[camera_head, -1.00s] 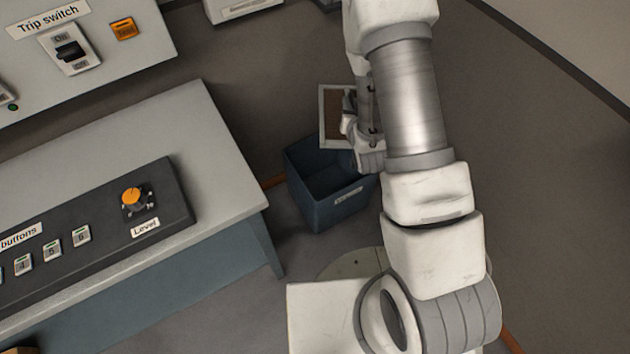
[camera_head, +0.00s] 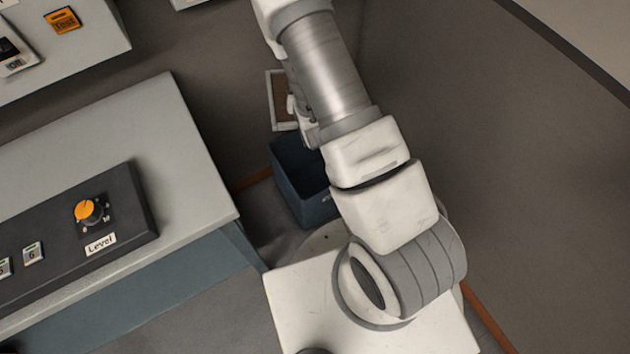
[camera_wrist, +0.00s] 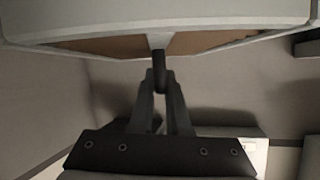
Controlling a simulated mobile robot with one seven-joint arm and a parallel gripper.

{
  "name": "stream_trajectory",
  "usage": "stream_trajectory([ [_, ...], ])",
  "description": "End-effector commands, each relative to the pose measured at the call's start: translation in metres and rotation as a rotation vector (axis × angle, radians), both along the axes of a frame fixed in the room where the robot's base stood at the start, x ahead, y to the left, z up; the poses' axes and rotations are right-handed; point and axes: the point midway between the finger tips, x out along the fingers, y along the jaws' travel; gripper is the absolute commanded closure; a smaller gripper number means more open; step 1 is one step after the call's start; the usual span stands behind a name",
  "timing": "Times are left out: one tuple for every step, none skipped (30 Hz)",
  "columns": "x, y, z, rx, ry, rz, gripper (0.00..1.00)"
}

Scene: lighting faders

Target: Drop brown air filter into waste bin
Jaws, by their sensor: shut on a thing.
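The air filter has a brown panel (camera_head: 282,89) in a pale frame. It shows in the head view just beyond the far rim of the bin, partly covered by my arm. My gripper (camera_wrist: 159,76) is shut on it; in the wrist view the fingers meet at the filter's pale frame (camera_wrist: 160,24), which spans the top of the picture. In the head view the gripper is mostly hidden behind my arm. The blue waste bin (camera_head: 303,206) stands open on the floor, its right side covered by my arm. How high the filter is cannot be told.
A grey desk (camera_head: 185,130) with a dark control panel (camera_head: 125,240) and an orange Level knob (camera_head: 88,210) stands left of the bin. A console with an orange button (camera_head: 62,20) is at the upper left. The floor right of my arm is clear.

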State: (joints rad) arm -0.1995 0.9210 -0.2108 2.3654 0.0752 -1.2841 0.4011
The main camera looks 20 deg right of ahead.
Motion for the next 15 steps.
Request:
stream_trajectory([
  [0.003, -0.005, -0.03, -0.002, 0.004, -0.018, 1.0],
  [0.005, -0.008, -0.04, -0.001, 0.006, -0.03, 1.0],
  [0.007, -0.012, -0.052, -0.002, 0.006, -0.045, 1.0],
  [0.009, -0.015, -0.062, -0.004, 0.009, -0.056, 1.0],
  [0.01, -0.018, -0.071, -0.003, 0.009, -0.068, 1.0],
  [0.012, -0.022, -0.083, -0.003, 0.011, -0.084, 1.0],
  [0.013, -0.025, -0.093, -0.004, 0.013, -0.094, 1.0],
  [0.015, -0.028, -0.102, -0.004, 0.012, -0.105, 1.0],
  [0.017, -0.031, -0.114, -0.004, 0.013, -0.119, 1.0],
  [0.018, -0.034, -0.123, -0.004, 0.013, -0.13, 1.0],
  [0.02, -0.038, -0.132, -0.006, 0.012, -0.141, 1.0],
  [0.021, -0.041, -0.145, -0.006, 0.013, -0.155, 1.0],
  [0.023, -0.044, -0.154, -0.006, 0.013, -0.165, 1.0],
  [0.024, -0.047, -0.163, -0.006, 0.012, -0.177, 1.0],
  [0.025, -0.05, -0.175, -0.006, 0.013, -0.19, 1.0],
])
